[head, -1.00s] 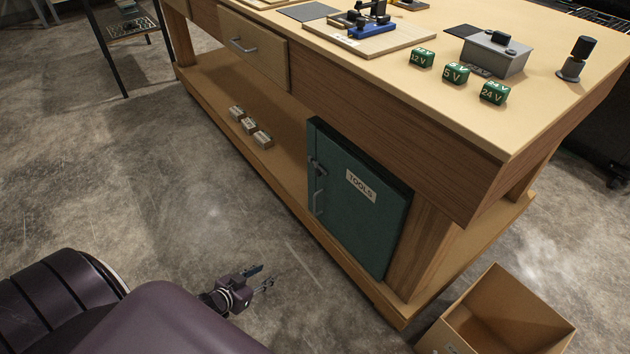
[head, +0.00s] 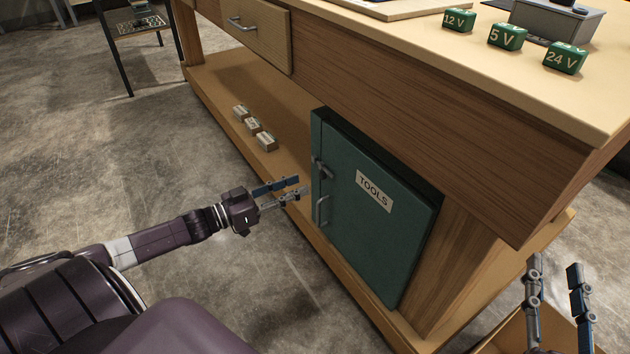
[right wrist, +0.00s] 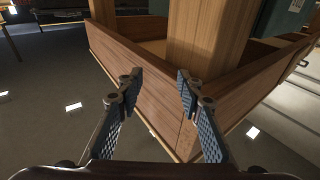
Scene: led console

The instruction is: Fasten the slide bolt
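The slide bolt (head: 320,168) is a small grey metal fitting at the upper left edge of the teal cabinet door marked TOOLS (head: 385,235). A grey pull handle (head: 322,211) sits just below it. The door looks closed against its frame; whether the bolt is engaged is too small to tell. My left gripper (head: 301,187) is open and empty, just left of the bolt and handle in the head view, fingers pointing toward the door. My right gripper (head: 553,266) is open and empty at the lower right; it also shows open in the right wrist view (right wrist: 159,76).
The wooden workbench (head: 400,110) overhangs the cabinet. Several small blocks (head: 253,126) lie on its lower shelf, left of the cabinet. A drawer (head: 250,32) is above them. An open box (head: 505,335) stands beneath my right gripper.

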